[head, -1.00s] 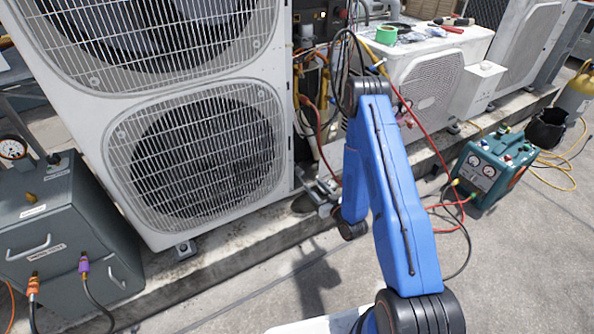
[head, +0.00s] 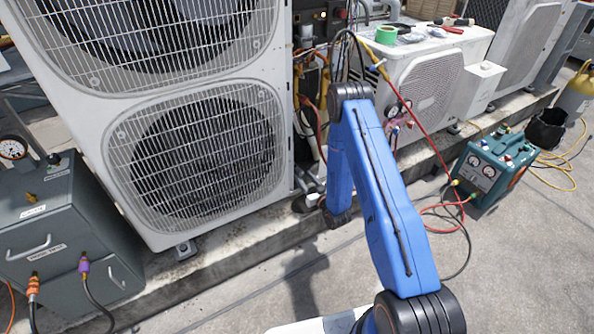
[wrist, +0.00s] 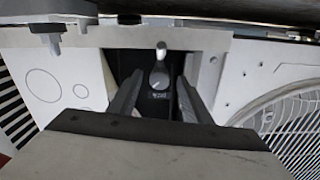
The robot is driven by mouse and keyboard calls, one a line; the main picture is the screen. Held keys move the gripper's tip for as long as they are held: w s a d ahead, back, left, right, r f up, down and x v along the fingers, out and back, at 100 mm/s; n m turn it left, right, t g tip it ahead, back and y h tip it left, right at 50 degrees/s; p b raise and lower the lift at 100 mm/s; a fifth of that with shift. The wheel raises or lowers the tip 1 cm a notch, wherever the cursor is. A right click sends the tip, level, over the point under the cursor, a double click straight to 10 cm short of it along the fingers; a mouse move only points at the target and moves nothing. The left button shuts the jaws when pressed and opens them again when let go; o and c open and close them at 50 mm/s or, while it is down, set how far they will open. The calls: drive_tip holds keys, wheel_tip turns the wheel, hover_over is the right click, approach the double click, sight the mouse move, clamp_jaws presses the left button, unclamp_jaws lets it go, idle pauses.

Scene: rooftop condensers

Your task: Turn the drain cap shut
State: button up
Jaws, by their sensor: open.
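My gripper (wrist: 159,87) is open, with one dark finger on each side of the cap in the picture. I cannot tell how far the fingertips are from it, and no contact shows. In the head view my gripper is at the lower right corner of the big condenser (head: 205,160), mostly hidden by my arm. The cap is not visible there.
A pale rounded pin (wrist: 161,50) stands above the cap. Hoses and a gauge manifold (head: 398,112) hang behind my arm. A green machine (head: 492,170) stands at right, a grey cabinet (head: 60,235) at left. The concrete floor in front is mostly clear.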

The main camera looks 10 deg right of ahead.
sight(297, 169)
drive_tip(key=x, duration=0.7)
drive_tip(key=c, duration=1.1)
